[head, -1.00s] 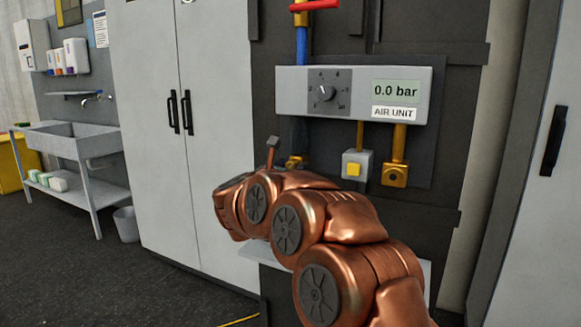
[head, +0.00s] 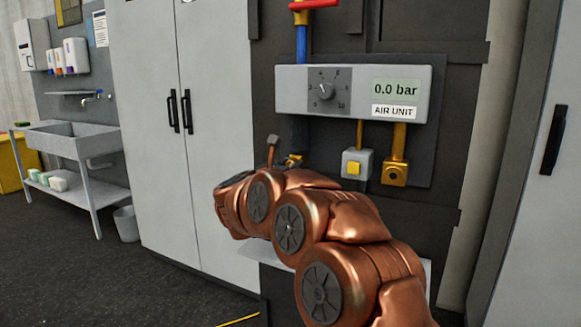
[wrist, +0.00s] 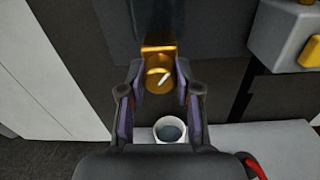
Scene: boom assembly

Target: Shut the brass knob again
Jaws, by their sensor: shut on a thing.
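The brass knob (wrist: 158,78) is in the upper middle of the wrist view, on a brass fitting below a dark pipe, with a pale slanted mark on its face. My gripper (wrist: 158,88) has one finger on each side of the knob and is shut on it.
A white cup (wrist: 170,131) with dark contents stands on a pale shelf (wrist: 275,145) below the knob. The air unit (head: 350,92) above reads 0.0 bar. A grey box with a yellow button (head: 353,169) and a brass outlet (head: 395,173) are to the right.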

